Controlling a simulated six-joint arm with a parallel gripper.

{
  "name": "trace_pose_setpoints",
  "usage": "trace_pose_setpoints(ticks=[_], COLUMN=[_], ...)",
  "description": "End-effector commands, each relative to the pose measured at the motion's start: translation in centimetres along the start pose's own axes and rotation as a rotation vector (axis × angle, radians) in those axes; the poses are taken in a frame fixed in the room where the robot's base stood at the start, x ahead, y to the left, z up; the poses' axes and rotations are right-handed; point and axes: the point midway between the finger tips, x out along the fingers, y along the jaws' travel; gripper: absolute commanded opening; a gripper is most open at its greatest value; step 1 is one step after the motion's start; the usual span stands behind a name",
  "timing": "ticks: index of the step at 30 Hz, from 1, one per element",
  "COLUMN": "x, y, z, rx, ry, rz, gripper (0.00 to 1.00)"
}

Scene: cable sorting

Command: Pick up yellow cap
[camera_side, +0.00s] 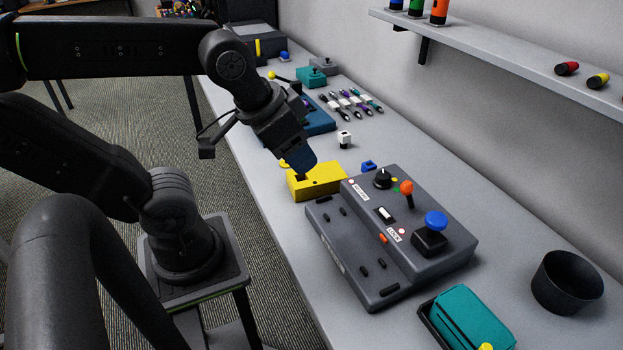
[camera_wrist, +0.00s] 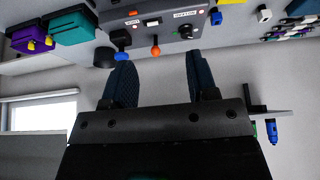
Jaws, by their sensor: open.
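My gripper (camera_side: 303,166) is over the yellow box (camera_side: 326,182) in the side view, with its dark blue fingers pointing down. In the wrist view, the two fingers of my gripper (camera_wrist: 162,75) stand wide apart with nothing between them. I cannot tell for sure which thing is the yellow cap. A small yellow piece (camera_side: 284,163) shows beside the fingers, partly hidden. A short yellow-ended cylinder (camera_side: 599,80) lies on the wall shelf. A yellow knob (camera_side: 486,346) is cut off at the bottom edge. Small yellow pieces (camera_wrist: 48,41) show by the teal case in the wrist view.
A grey control box (camera_side: 440,240) with an orange joystick (camera_side: 406,188) and blue button (camera_side: 436,220) stands right of my gripper. A black cup (camera_side: 567,285) and teal case (camera_side: 470,318) are nearer. Several pens lie behind. The shelf (camera_side: 520,55) juts from the wall.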

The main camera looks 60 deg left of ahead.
Motion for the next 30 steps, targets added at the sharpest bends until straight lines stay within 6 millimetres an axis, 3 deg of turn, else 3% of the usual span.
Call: trace_pose_setpoints(ticks=[4, 11, 16, 20, 23, 27, 30], x=[0.0, 0.1, 1.6, 4.4, 6.9, 10.1, 11.9], y=[0.0, -0.1, -2.6, -7.4, -12.2, -19.1, -23.1], z=[0.0, -0.1, -1.9, -4.2, -5.2, -4.9, -3.9], rx=[0.0, -0.006, -0.14, -0.368, -0.562, -0.809, -0.947], ry=[0.0, -0.002, -0.037, -0.088, -0.122, -0.161, -0.179], rz=[0.0, -0.003, -0.064, -0.161, -0.24, -0.336, -0.386], gripper=[0.66, 0.66, 0.66, 0.66, 0.66, 0.66, 0.66])
